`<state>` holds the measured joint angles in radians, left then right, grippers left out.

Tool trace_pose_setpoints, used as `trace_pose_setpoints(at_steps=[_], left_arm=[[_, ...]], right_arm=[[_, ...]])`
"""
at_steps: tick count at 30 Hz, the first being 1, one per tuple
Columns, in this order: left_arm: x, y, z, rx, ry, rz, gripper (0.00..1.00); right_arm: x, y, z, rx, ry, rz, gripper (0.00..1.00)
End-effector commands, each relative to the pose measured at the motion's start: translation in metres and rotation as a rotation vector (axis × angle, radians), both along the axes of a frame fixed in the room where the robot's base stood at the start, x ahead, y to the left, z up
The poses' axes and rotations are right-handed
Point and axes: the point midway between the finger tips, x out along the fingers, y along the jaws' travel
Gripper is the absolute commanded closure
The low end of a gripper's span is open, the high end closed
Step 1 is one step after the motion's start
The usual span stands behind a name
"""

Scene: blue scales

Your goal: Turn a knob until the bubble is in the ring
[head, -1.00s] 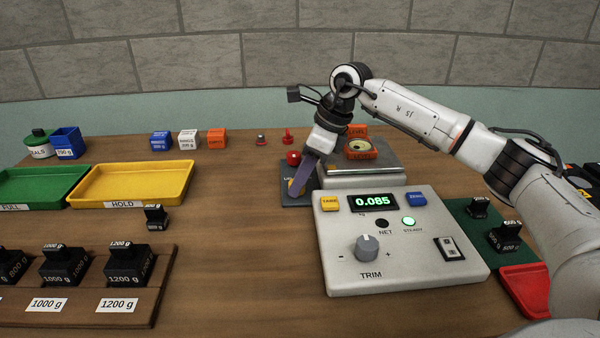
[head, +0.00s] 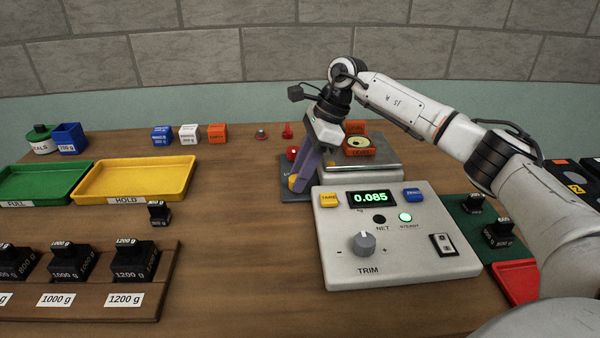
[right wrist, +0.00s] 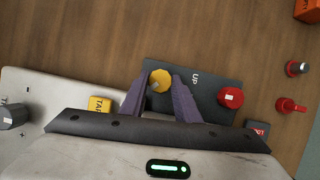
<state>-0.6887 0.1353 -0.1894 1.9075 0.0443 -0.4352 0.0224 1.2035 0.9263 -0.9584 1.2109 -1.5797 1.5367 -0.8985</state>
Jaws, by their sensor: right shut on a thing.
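A yellow knob (head: 293,182) sits on a dark plate (head: 289,195) beside the scale; in the right wrist view, the yellow knob (right wrist: 160,80) is between my fingers. My right gripper (right wrist: 159,88) is shut on it, with purple fingers on both sides; it also shows in the head view (head: 300,180). A red knob (head: 292,152) stands on the same plate, apart from my fingers; it also shows in the wrist view (right wrist: 230,98). The orange level (head: 360,151) has a pale round vial (head: 358,142). Its bubble and ring are too small to tell. My left gripper is out of view.
The scale's metal pan (head: 385,168) is behind the grey console (head: 395,262), whose display reads 0.085. A yellow tray (head: 135,180) and several black weights are on the left. A small red peg (head: 287,131) stands behind the plate.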

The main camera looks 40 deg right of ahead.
Motion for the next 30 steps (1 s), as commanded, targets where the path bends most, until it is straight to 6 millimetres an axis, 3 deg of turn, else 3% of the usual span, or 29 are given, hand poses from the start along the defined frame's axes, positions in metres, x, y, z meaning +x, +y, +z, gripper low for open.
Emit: trace_pose_setpoints(at_steps=[5,6,9,20,30], left_arm=[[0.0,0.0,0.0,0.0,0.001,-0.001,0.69],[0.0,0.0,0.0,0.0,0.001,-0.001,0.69],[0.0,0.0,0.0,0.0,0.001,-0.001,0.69],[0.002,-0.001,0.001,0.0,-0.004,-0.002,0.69],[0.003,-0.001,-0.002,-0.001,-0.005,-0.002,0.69]], right_arm=[[0.001,0.0,0.002,0.0,-0.004,-0.002,0.94],[0.001,0.0,0.002,0.0,-0.004,-0.002,0.65],[0.001,0.0,0.001,0.001,-0.003,-0.001,0.53],[-0.001,-0.003,0.006,-0.001,-0.002,-0.002,0.53],[-0.01,-0.024,0.064,0.001,-0.005,-0.003,0.53]])
